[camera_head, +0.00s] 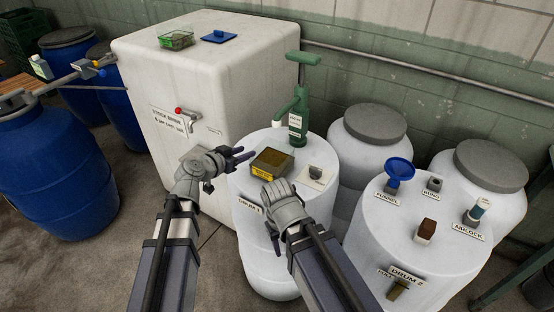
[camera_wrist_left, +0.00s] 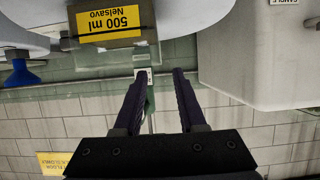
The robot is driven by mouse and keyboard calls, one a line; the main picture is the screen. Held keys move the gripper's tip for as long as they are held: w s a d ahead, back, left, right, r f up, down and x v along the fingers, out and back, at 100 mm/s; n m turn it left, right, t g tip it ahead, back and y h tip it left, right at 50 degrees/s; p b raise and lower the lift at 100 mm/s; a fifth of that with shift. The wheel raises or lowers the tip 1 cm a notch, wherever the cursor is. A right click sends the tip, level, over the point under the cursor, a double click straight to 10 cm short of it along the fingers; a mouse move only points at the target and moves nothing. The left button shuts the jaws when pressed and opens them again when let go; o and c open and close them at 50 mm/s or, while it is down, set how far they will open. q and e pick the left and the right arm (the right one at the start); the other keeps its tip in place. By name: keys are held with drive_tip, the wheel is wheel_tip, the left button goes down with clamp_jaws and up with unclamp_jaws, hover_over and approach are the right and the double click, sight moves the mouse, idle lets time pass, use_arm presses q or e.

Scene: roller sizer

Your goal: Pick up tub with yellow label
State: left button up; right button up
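The tub with the yellow label (camera_head: 271,160) is a small open box on top of the white drum marked DRUM 1. In the left wrist view its label (camera_wrist_left: 110,27) reads "500 ml Nelsavo", upside down. My left gripper (camera_head: 243,155) is just left of the tub, its dark fingers apart with nothing between them. The wrist view shows the same gap, with the tub off to one side. My right gripper (camera_head: 276,196) is in front of the tub, near the drum's front edge. Its fingers are mostly hidden by its own hand.
A green hand pump (camera_head: 299,112) stands behind the tub. A small grey-topped item (camera_head: 315,172) sits to its right. The large white tank (camera_head: 215,85) rises at left, bearing a green tub (camera_head: 176,40) and blue lid (camera_head: 219,36). DRUM 2 (camera_head: 425,235) holds a blue funnel (camera_head: 398,172).

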sight(258, 146)
use_arm(q)
drive_tip(key=shift+b+x, duration=1.55)
drive_tip(key=shift+x, duration=2.55)
drive_tip(key=shift+r, duration=0.15)
clamp_jaws()
